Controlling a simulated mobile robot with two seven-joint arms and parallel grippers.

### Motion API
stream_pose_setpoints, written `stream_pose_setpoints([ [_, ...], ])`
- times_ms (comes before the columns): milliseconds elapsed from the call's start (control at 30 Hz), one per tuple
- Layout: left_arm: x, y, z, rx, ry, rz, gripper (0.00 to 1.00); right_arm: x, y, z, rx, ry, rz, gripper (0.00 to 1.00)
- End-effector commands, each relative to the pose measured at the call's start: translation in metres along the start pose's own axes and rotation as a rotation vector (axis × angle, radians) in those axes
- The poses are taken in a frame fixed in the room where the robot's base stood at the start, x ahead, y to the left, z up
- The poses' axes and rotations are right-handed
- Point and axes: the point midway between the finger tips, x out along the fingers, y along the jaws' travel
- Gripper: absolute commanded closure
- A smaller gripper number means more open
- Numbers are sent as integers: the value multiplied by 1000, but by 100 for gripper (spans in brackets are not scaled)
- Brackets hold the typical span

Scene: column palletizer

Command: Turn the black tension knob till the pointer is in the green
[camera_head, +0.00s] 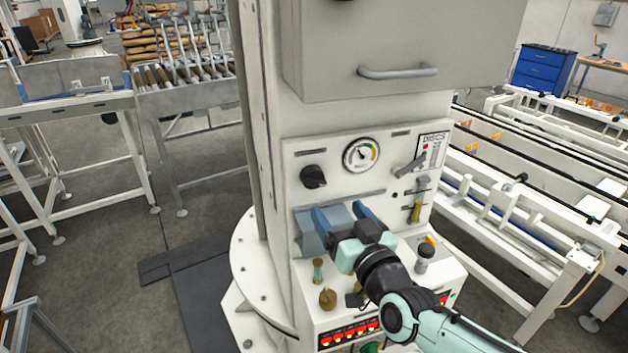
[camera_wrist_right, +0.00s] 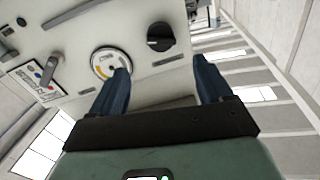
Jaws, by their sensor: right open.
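The black tension knob (camera_head: 313,176) sits on the upright white panel, left of the round gauge (camera_head: 361,155). The gauge has a green part at its right side; its thin dark pointer seems to stand left of the green, at small size. My right gripper (camera_head: 343,212) is open and empty, just below the knob and gauge, its blue fingers apart and not touching the knob. In the right wrist view the knob (camera_wrist_right: 160,37) lies beyond the gap between the fingers (camera_wrist_right: 162,68), and the gauge (camera_wrist_right: 110,62) is partly covered by one fingertip. My left gripper is not in view.
A grey lever (camera_head: 408,165) and a DISCS plate (camera_head: 431,152) are right of the gauge. Below, a ledge carries a brass knob (camera_head: 327,299) and a black-topped knob (camera_head: 424,252). A grey box with a handle (camera_head: 398,72) overhangs the panel. Conveyors flank the column.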

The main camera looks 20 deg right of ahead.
Motion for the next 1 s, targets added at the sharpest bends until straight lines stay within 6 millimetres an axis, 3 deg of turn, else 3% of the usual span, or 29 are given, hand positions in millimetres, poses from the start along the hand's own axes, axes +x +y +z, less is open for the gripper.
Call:
stream_pose_setpoints([
  [300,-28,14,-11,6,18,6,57,67,-1,-2,2,-3,-1,21],
  [500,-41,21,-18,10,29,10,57,98,0,-2,1,-1,0,21],
  [700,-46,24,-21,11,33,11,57,110,0,-1,0,-1,0,21],
  [967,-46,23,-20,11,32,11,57,111,0,0,0,-1,0,21],
  [1000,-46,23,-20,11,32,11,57,111,0,0,0,-1,0,28],
])
